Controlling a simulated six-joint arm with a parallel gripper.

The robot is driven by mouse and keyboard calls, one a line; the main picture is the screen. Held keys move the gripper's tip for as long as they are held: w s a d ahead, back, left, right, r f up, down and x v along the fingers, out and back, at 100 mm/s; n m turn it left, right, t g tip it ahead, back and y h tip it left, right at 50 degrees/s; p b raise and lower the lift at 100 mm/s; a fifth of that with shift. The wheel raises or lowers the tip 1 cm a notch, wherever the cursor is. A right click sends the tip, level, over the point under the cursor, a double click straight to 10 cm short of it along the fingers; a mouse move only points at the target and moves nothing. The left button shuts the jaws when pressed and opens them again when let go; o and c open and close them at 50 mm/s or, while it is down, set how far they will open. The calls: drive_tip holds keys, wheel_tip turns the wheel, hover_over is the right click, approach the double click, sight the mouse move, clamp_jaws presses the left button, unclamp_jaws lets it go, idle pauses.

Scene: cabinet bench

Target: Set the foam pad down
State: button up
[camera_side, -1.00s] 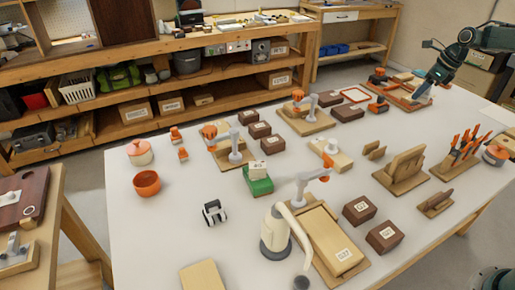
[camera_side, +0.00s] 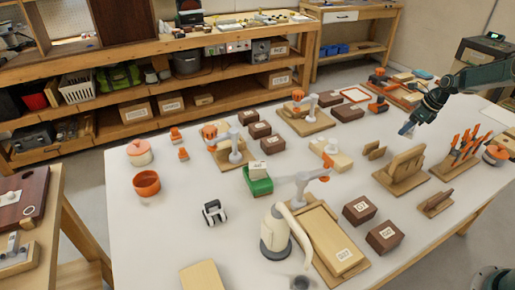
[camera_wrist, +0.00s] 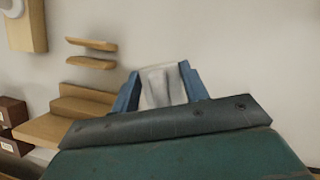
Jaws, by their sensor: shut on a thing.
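The foam pad (camera_wrist: 162,85) is a pale grey-white piece between the two blue fingers of my gripper (camera_wrist: 160,78) in the wrist view. My gripper is shut on it. Its lower part is hidden behind the dark gripper body. In the side view my gripper (camera_side: 407,129) hangs at the right of the white table, its fingers pointing down and left. The pad is too small there to make out clearly. It looks held above the bare tabletop, but I cannot tell how high.
A stepped wooden stand (camera_side: 402,170) is just in front of my gripper, also in the wrist view (camera_wrist: 75,115). Two small wooden slats (camera_wrist: 92,53) lie nearby. A rack of orange-handled tools (camera_side: 462,150) stands to the right. Bare white tabletop (camera_wrist: 230,40) surrounds the fingers.

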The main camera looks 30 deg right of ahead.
sight(399, 147)
drive_tip(key=shift+f, duration=0.8)
drive_tip(key=shift+f, duration=0.1)
drive_tip(key=shift+f, duration=2)
drive_tip(key=shift+f, duration=0.1)
drive_tip(key=o, duration=1)
drive_tip(key=shift+c, duration=0.2)
drive_tip(key=v, duration=1.2)
